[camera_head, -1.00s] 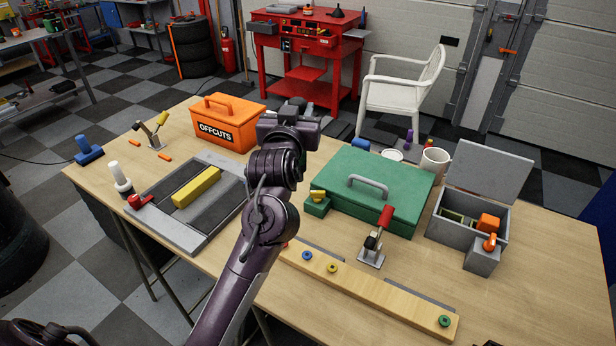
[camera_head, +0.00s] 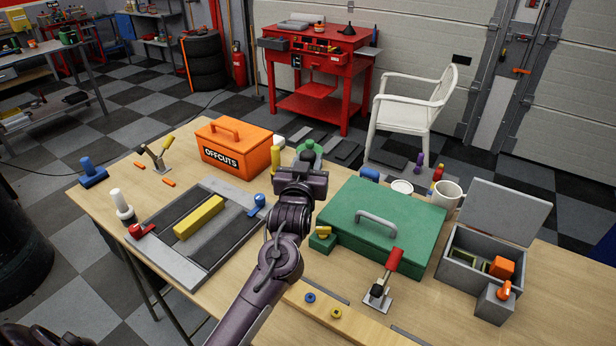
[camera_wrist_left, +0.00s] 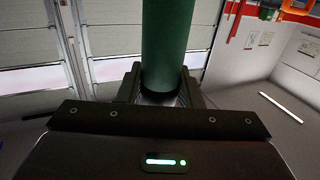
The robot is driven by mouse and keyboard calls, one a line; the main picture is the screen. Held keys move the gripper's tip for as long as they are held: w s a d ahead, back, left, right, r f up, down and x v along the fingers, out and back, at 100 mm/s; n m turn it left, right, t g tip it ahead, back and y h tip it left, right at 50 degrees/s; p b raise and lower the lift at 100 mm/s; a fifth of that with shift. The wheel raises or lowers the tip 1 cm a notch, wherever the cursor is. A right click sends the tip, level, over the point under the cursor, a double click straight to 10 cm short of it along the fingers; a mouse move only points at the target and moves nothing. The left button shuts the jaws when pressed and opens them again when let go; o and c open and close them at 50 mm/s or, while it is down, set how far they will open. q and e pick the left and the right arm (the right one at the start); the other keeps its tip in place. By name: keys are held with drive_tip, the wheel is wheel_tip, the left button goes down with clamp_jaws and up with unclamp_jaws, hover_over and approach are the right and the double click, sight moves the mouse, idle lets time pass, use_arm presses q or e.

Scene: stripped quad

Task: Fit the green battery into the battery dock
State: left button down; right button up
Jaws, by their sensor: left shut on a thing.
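The green battery (camera_wrist_left: 168,40) is a green cylinder held upright between the fingers of my left gripper (camera_wrist_left: 160,85) in the left wrist view. In the head view a rounded green end (camera_head: 308,148) shows just beyond my left gripper (camera_head: 306,162), which is over the table's far edge, between the orange box and the green case. The fingers are mostly hidden behind the wrist there. I cannot tell which thing is the battery dock; it may be hidden behind my arm. My right gripper is not in view.
The orange OFFCUTS box (camera_head: 233,150) stands left of my arm, the green case (camera_head: 385,215) right of it. A grey frame (camera_head: 165,265) with a yellow bar (camera_head: 199,218) lies at left. A red-handled clamp (camera_head: 383,280), a mug (camera_head: 446,193) and an open grey box (camera_head: 480,255) stand at right.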

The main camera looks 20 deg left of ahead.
use_arm(q)
wheel_tip(320, 180, down, 5)
drive_tip(key=shift+f+p, duration=0.1)
drive_tip(key=shift+p, duration=0.35)
drive_tip(key=shift+f, duration=0.1)
drive_tip(key=c, duration=1)
unclamp_jaws()
drive_tip(key=shift+s, duration=0.1)
